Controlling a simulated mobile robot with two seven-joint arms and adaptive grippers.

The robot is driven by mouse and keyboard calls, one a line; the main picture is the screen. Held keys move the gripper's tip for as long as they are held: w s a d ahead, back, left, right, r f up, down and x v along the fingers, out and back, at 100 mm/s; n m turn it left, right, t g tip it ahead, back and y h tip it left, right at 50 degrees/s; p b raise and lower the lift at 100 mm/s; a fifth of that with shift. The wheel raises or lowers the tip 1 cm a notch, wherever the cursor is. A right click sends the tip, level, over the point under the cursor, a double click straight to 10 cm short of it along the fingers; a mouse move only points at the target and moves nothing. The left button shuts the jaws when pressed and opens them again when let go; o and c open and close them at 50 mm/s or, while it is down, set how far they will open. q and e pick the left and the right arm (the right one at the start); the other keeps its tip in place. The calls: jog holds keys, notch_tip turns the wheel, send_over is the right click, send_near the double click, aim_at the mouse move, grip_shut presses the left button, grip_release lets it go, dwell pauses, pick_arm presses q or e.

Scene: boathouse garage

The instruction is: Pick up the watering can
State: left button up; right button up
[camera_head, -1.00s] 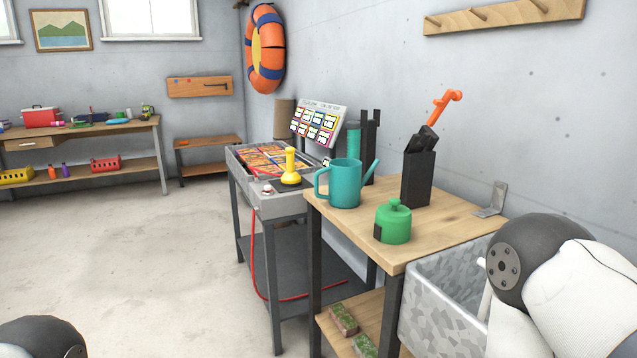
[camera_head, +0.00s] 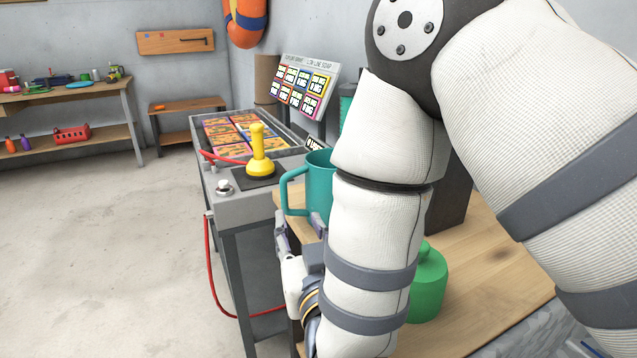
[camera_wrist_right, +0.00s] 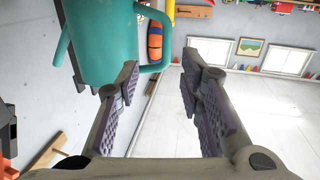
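The teal watering can (camera_head: 319,178) stands on the wooden workbench, partly hidden behind my right arm in the head view. Its handle faces left, and its spout is hidden there. In the right wrist view the can (camera_wrist_right: 103,40) appears upside down at the upper left, spout to the left. My right gripper (camera_head: 300,228) is beside the can's handle side in the head view. In the wrist view its fingers (camera_wrist_right: 160,75) are spread apart, with the handle's loop showing in or just beyond the gap. I cannot tell whether they touch. My left gripper is out of view.
A green lidded pot (camera_head: 430,285) sits close behind my right forearm on the workbench (camera_head: 490,265). A dark block (camera_head: 452,200) stands behind it. To the left, a grey console (camera_head: 232,203) carries a yellow joystick (camera_head: 259,160). The floor (camera_head: 100,240) at left is clear.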

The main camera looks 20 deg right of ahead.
aim_at(285, 196)
jog(key=w, duration=0.7)
jog(key=w+d, duration=0.1)
jog(key=w, duration=0.2)
jog(key=shift+w+b, duration=0.35)
jog(key=shift+w, duration=0.05)
grip_shut()
jog(key=shift+r, duration=0.1)
